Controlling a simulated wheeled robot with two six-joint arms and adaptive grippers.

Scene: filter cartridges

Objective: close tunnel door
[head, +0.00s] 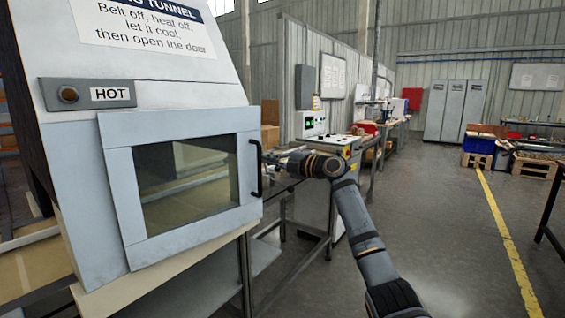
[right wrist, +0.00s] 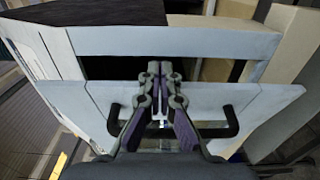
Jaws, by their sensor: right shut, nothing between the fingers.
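The tunnel door (head: 118,185) is a pale grey frame around a dark window (head: 185,180), on the front of the tunnel housing (head: 70,130). A black bar handle (head: 257,170) is on its right edge. In the right wrist view the door (right wrist: 85,100) stands out from the housing with a gap behind it, so it looks partly open. The handle's ends (right wrist: 232,122) show on both sides of my fingers. My right gripper (head: 268,157) is shut and empty, close to the handle; its fingers (right wrist: 160,72) overlap the door. I cannot tell whether they touch. My left gripper is not in view.
A HOT sign with an amber lamp (head: 68,95) is above the door, under a warning notice (head: 150,25). A control box with a green display (head: 314,122) stands behind my right arm. Grey floor (head: 430,220) with a yellow line is clear at the right.

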